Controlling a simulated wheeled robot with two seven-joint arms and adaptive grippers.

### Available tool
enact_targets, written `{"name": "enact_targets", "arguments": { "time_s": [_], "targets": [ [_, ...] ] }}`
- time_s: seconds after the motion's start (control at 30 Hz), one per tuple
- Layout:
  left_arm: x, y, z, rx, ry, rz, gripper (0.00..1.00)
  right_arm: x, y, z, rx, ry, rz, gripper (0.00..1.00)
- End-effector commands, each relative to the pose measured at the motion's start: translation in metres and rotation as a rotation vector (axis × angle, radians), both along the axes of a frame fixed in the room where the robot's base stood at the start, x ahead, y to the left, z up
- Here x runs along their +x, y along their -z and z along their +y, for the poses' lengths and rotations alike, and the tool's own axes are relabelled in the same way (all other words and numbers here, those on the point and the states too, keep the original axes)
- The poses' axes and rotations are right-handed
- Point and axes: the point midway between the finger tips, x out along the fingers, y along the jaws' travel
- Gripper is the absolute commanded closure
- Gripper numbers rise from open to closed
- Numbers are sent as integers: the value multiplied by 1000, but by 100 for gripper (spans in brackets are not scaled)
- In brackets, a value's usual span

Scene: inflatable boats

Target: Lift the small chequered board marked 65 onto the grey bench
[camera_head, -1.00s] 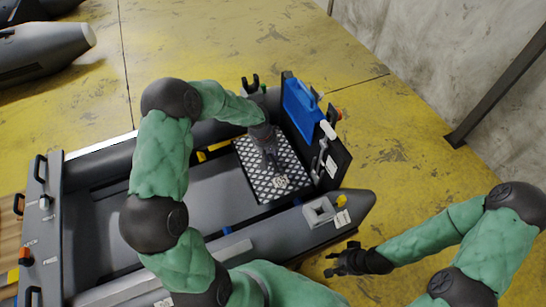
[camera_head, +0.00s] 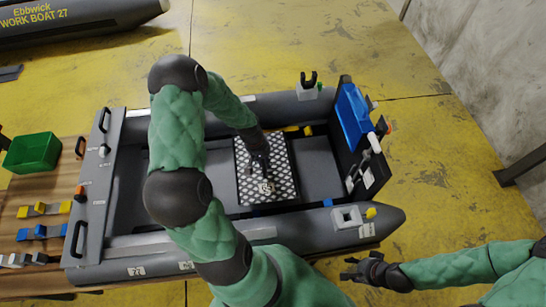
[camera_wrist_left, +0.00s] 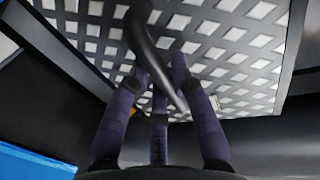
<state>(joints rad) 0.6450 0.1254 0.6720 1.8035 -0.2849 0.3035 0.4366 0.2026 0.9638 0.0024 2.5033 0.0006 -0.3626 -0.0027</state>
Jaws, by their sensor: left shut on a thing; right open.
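The small chequered board (camera_head: 281,168) is over the inside of the grey boat, its black-and-white face up and a pale label near its front edge. The label is too small to read surely. My left gripper (camera_head: 262,165) is shut on the board's dark handle; in the left wrist view the fingers (camera_wrist_left: 160,90) close around this curved handle, with the board (camera_wrist_left: 225,65) behind. Flat grey surfaces show beside the board, one (camera_head: 318,160) to its right; I cannot tell which is the bench. My right gripper (camera_head: 362,270) is open and empty, outside the boat's near side.
A dark panel with a blue container (camera_head: 354,115) stands at the boat's right end. A grey plank with handles (camera_head: 97,190) crosses its left end. A wooden table (camera_head: 60,190) at left holds a green bin (camera_head: 32,153) and coloured clips.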

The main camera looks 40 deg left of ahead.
Motion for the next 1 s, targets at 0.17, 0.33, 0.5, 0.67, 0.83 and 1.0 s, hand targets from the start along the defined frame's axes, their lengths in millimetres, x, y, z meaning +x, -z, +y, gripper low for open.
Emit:
{"name": "enact_targets", "arguments": {
  "time_s": [0.17,0.33,0.5,0.67,0.83,1.0],
  "targets": [
    [-1,-8,3,2,-1,-3,100,0,-6,0,0,0,0,53],
    [-1,-17,3,2,-1,-3,100,0,-13,0,0,0,0,53],
    [-1,-25,3,2,-1,-3,100,0,-19,0,0,0,0,53],
    [-1,-32,3,2,-1,-3,100,0,-24,0,0,0,0,53],
    [-1,-40,2,2,-1,-3,100,0,-30,0,0,0,0,53],
    [-1,-48,2,1,0,-2,100,0,-36,0,0,0,0,53]
  ]
}}
